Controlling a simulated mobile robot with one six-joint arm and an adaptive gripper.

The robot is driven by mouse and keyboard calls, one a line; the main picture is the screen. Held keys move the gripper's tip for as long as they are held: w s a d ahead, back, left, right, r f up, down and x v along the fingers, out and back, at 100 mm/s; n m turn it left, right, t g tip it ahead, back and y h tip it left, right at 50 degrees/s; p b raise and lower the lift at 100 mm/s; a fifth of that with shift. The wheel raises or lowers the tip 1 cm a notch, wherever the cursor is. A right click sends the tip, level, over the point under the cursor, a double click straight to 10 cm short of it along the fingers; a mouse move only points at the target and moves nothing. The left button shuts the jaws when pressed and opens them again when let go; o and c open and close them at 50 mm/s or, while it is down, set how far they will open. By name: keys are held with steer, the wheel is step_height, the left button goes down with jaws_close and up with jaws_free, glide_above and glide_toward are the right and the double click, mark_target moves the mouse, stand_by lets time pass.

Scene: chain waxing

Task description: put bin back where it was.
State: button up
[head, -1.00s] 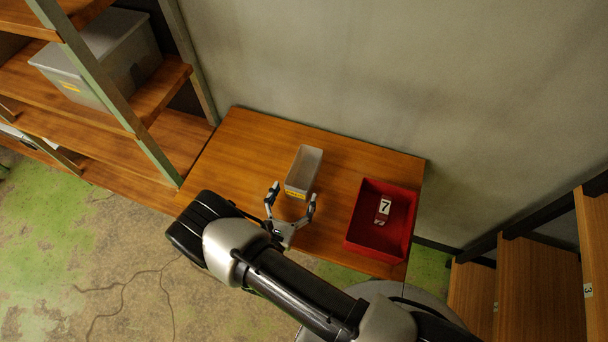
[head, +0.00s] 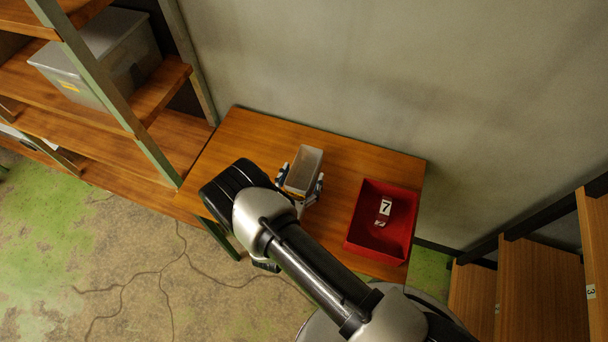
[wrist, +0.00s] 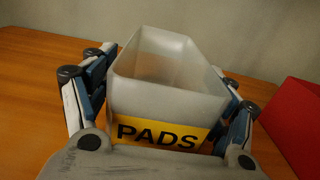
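A small translucent grey bin (head: 304,168) stands upright on the wooden table. In the wrist view the bin (wrist: 165,75) fills the middle, with a yellow PADS label (wrist: 160,135) on the wall facing me. The part of its inside that shows looks empty. My gripper (head: 301,181) is around the bin, one finger along its left side and one along its right. In the wrist view my gripper's fingers (wrist: 165,110) are spread wide and very close to the side walls; firm contact does not show.
A red bin (head: 354,220) with a "7" card inside stands to the right on the table (head: 240,140). A shelf rack (head: 165,90) with a lidded grey box (head: 105,60) is at the left. Wooden steps (head: 540,280) are at the right. The table's far left is clear.

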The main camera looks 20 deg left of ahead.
steer(key=c, duration=1)
